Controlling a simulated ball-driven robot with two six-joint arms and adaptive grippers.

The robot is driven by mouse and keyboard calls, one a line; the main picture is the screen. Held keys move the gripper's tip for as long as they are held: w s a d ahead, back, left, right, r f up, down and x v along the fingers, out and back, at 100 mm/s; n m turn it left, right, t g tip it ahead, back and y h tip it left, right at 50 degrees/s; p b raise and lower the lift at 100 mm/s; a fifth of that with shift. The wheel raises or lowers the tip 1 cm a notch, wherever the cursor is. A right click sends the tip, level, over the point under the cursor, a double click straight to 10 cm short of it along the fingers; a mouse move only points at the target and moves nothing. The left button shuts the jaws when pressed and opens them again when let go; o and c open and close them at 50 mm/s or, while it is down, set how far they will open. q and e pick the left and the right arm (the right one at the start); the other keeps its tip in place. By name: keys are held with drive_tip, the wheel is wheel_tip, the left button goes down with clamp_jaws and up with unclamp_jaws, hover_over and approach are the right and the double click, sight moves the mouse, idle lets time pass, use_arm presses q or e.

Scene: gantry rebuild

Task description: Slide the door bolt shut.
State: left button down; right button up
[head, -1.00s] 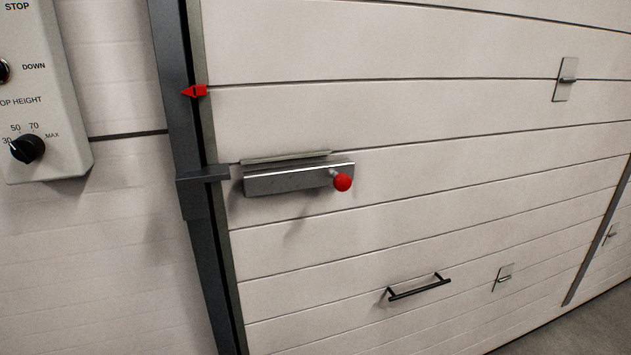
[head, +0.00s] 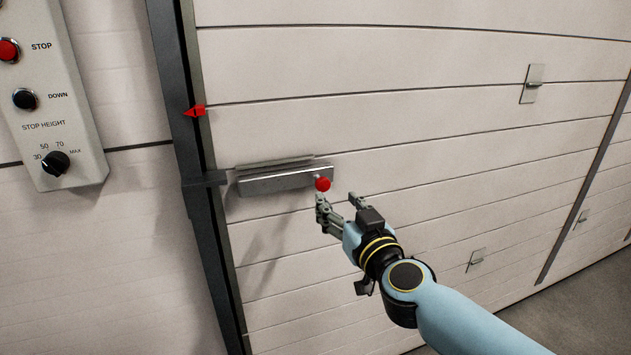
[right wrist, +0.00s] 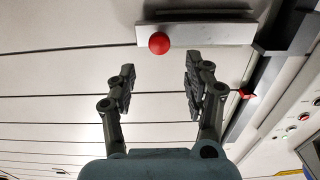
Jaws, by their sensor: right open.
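The door bolt (head: 275,180) is a grey metal bar housing on the white panelled door, with a red ball knob (head: 323,184) at its right end. A dark keeper bracket (head: 206,180) sits on the door post to its left, with a small gap between it and the housing. My right gripper (head: 340,199) is open and empty, just below and right of the knob. In the right wrist view the knob (right wrist: 159,43) shows beyond the open fingers (right wrist: 158,78), roughly between them and apart from both. My left gripper is not in view.
A control box (head: 55,120) with buttons and a dial is on the wall at the left. A red arrow marker (head: 195,111) is on the post above the bolt. Small latch plates (head: 532,84) are on the door at the right. The door around the knob is clear.

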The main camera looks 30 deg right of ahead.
sight(324, 185)
drive_tip(key=b+x, duration=0.1)
drive_tip(key=x, duration=0.6)
drive_tip(key=shift+w+d+f, duration=0.1)
drive_tip(key=shift+w, duration=0.3)
drive_tip(key=shift+w+d, duration=0.1)
drive_tip(key=shift+w, duration=0.4)
drive_tip(key=shift+c, duration=0.9)
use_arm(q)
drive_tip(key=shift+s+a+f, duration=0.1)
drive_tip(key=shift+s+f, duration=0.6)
use_arm(e)
clamp_jaws()
